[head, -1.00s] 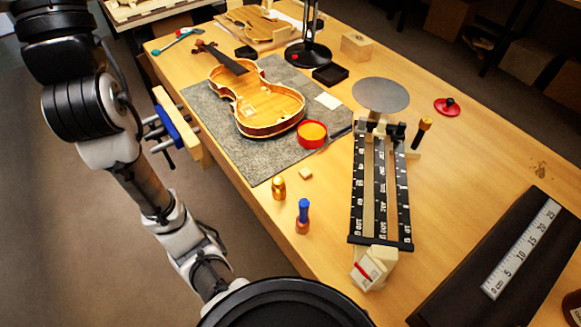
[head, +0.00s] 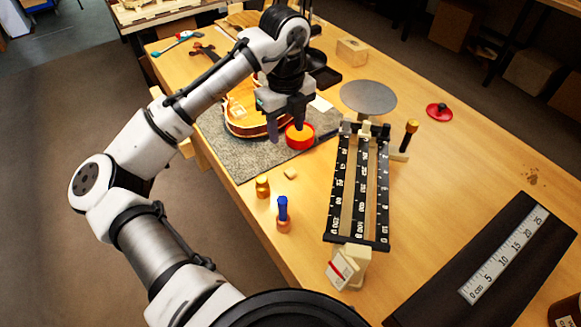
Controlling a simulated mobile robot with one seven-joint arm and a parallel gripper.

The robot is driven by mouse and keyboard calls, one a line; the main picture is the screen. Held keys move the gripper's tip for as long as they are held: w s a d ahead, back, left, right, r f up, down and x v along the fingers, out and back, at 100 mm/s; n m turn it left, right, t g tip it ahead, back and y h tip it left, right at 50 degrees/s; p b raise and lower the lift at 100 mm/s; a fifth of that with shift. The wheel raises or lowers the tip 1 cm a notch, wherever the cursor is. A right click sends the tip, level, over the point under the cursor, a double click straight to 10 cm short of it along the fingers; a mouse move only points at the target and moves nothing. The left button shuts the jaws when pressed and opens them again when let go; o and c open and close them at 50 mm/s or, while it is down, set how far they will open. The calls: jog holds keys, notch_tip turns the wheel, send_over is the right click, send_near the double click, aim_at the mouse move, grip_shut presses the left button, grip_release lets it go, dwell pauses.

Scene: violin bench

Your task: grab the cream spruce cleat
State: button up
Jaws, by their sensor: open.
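The small cream block (head: 290,174), which looks like the spruce cleat, lies on the bench just off the near edge of the grey mat. It is clear of other things and fully visible. My gripper (head: 286,127) is open, pointing down over the mat, beyond the cleat in the picture and apart from it. Nothing shows between its fingers except the background.
A red tin (head: 300,136) is right by the fingertips in the picture. A brass-coloured weight (head: 262,187) and a blue-topped tool (head: 283,214) stand near the cleat. A black scaled rack (head: 359,190) is to the right. My arm partly hides the violin (head: 243,113).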

send_over(291, 171)
jog(key=f, duration=0.5)
jog(key=a+f+p, duration=0.1)
jog(key=f, duration=0.2)
jog(key=shift+s, duration=0.15)
jog(key=shift+d+f+p, duration=0.25)
jog(key=shift+f+p, duration=0.1)
jog(key=shift+f, duration=1.05)
jog(key=shift+d+f+p, duration=0.2)
jog(key=shift+f+p, duration=0.15)
jog(key=shift+f, duration=1.05)
jog(key=c, duration=1.1)
